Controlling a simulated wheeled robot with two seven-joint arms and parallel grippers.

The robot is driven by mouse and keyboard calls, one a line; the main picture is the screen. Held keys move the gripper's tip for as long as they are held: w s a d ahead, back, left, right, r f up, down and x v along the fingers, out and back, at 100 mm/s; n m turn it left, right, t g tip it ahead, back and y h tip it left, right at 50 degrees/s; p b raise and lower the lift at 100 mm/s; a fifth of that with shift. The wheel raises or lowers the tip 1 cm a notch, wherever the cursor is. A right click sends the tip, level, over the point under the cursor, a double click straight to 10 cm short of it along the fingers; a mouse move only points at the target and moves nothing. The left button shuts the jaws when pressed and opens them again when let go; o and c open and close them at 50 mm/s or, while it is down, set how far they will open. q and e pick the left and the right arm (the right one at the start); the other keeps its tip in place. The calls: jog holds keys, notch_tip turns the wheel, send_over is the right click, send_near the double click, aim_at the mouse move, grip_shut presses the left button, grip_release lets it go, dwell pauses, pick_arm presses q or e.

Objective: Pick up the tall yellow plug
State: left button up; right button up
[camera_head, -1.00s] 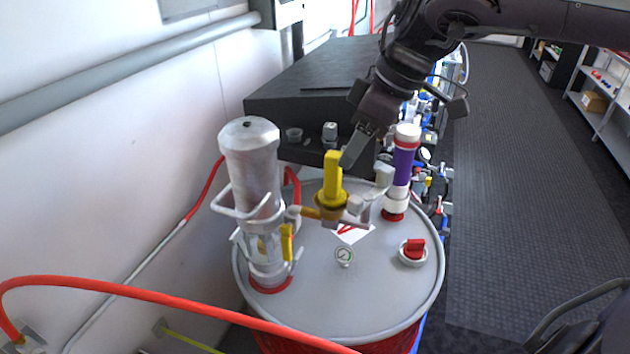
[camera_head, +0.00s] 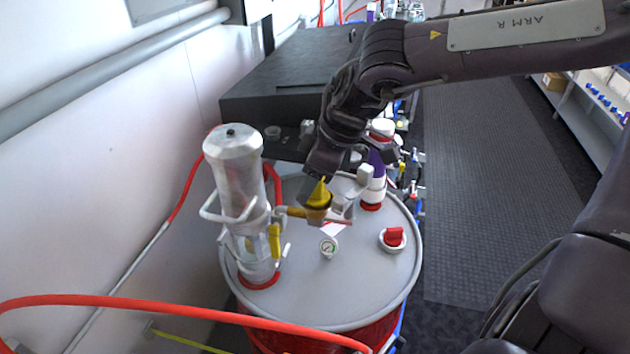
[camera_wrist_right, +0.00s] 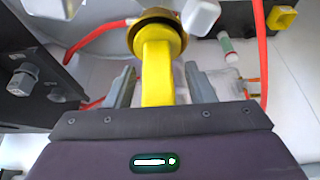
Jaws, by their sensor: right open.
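The tall yellow plug (camera_head: 319,193) stands on the pipe fitting above the drum; my right gripper covers its upper part in the head view. In the right wrist view, the yellow plug (camera_wrist_right: 157,72) lies between the two fingers of my right gripper (camera_wrist_right: 162,88), with a gap on each side. The right gripper (camera_head: 324,168) is open and around the plug, seemingly not touching it. My left gripper is not in view.
A grey drum lid (camera_head: 300,300) lies below, with a gauge (camera_head: 328,247) and a red cap (camera_head: 394,237). A silver cylinder (camera_head: 237,175) stands left of the plug, and a purple-banded cylinder (camera_head: 375,175) right of it. A red hose (camera_head: 180,302) crosses the front.

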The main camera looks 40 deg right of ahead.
jog(key=shift+s+d, duration=0.15)
jog(key=shift+c, duration=0.7)
jog(key=c, duration=0.9)
jog(key=shift+r, duration=0.1)
